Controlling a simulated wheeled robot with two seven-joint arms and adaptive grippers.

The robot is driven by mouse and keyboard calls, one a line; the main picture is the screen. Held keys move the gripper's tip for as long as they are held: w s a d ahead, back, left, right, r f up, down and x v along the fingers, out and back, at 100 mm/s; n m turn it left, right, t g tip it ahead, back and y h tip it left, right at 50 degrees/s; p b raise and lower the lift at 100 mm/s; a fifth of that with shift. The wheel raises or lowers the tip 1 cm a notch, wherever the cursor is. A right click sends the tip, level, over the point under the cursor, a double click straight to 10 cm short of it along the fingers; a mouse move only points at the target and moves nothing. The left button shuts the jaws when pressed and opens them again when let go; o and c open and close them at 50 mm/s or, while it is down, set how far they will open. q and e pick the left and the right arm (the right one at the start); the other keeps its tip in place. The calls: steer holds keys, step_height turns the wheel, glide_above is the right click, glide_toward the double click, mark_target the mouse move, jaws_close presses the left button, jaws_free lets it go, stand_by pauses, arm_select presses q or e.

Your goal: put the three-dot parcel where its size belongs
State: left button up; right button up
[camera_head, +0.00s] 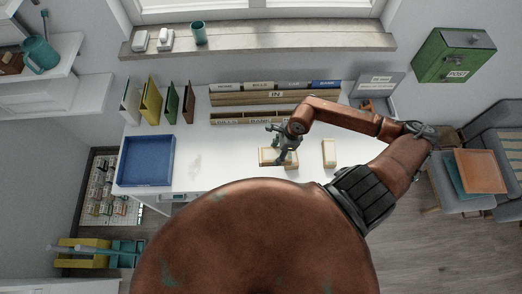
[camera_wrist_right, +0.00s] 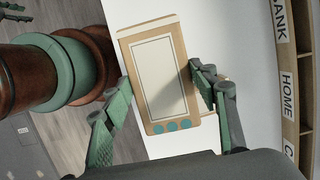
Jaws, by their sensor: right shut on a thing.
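The three-dot parcel (camera_wrist_right: 160,80) is a flat tan box with a pale panel and three teal dots along one short edge. It shows between the two fingers of my right gripper (camera_wrist_right: 162,95) in the wrist view, which are shut on its long sides. In the head view my right gripper (camera_head: 284,146) is over the white desk, with the tan parcel (camera_head: 268,157) under it and partly hidden by the fingers. Whether it touches the desk I cannot tell. My left gripper does not show in the head view.
Another tan box (camera_head: 329,153) stands to the right on the white desk (camera_head: 225,178). A blue tray (camera_head: 146,186) is at left. Upright folders (camera_head: 151,101) and a labelled wooden sorter (camera_head: 275,98) line the back. A grey sign (camera_head: 378,81) is back right; a green post box (camera_head: 453,55) hangs beyond.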

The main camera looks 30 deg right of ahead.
steer(key=w, duration=0.1)
steer(key=w+a+f, duration=0.1)
steer(key=w, duration=0.1)
steer(key=w+p, duration=0.1)
steer(key=shift+w+a+f, duration=0.15)
steer(key=shift+w+f, duration=0.1)
steer(key=shift+f, duration=0.05)
steer(key=w+f, duration=0.1)
steer(key=f, duration=0.1)
steer(key=w+f, duration=0.2)
steer(key=w+a+f+p, duration=0.1)
steer(key=f, duration=0.1)
steer(key=shift+w+f, duration=0.1)
steer(key=shift+w, duration=0.15)
step_height(320, 180, down, 2)
steer(key=shift+f+p, duration=0.15)
steer(key=shift+p, duration=0.45)
steer(key=shift+f, duration=0.4)
steer(key=shift+f, duration=0.15)
steer(key=o, duration=1.4)
steer(key=shift+o, duration=0.2)
